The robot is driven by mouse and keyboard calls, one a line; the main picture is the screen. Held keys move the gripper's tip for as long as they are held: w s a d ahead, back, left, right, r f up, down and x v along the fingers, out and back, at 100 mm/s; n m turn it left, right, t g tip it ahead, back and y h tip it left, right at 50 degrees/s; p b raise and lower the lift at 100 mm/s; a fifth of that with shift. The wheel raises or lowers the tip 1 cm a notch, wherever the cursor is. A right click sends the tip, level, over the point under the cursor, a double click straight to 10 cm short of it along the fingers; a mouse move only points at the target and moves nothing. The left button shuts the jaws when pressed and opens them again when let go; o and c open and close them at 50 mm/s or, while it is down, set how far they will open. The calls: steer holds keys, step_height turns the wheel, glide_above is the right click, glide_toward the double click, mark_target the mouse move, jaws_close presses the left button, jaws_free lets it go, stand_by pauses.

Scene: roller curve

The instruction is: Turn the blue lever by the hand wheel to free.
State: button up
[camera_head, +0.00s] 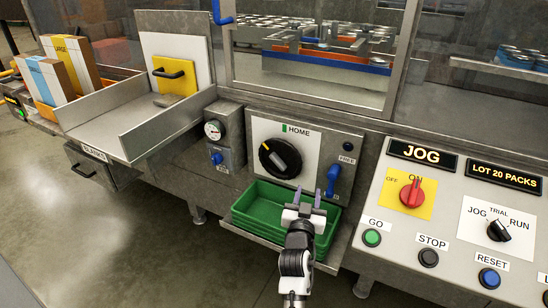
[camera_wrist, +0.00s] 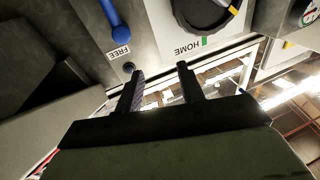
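The blue lever (camera_head: 331,181) is on the grey panel to the right of the black hand wheel (camera_head: 280,158). It hangs down, its handle pointing away from the FREE label (camera_head: 346,160) above it. In the wrist view, which is upside down, the lever (camera_wrist: 113,19) shows at the top left, beside the FREE label (camera_wrist: 120,51) and the wheel (camera_wrist: 204,12). My gripper (camera_head: 306,194) is in front of the panel, over the green trays, below and left of the lever in the head view. Its two fingers (camera_wrist: 158,82) are apart with nothing between them.
Green trays (camera_head: 262,212) are stacked on a shelf below the wheel. The control desk with the red switch (camera_head: 412,193) juts out at right. A dark round knob (camera_head: 348,146) is above FREE.

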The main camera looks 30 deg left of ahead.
steer(key=s+a+r+t+y, duration=0.1)
steer(key=s+a+r+y, duration=0.1)
steer(key=r, duration=0.5)
steer(key=s+a+r+n+y+p, duration=0.1)
steer(key=s+a+r+y, duration=0.1)
steer(key=s+a+r, duration=0.2)
step_height(320, 180, up, 3)
steer(key=shift+a+r+t+y, duration=0.15)
steer(key=shift+a+t+y, duration=0.2)
steer(key=shift+a, duration=0.45)
steer(key=shift+w, duration=0.1)
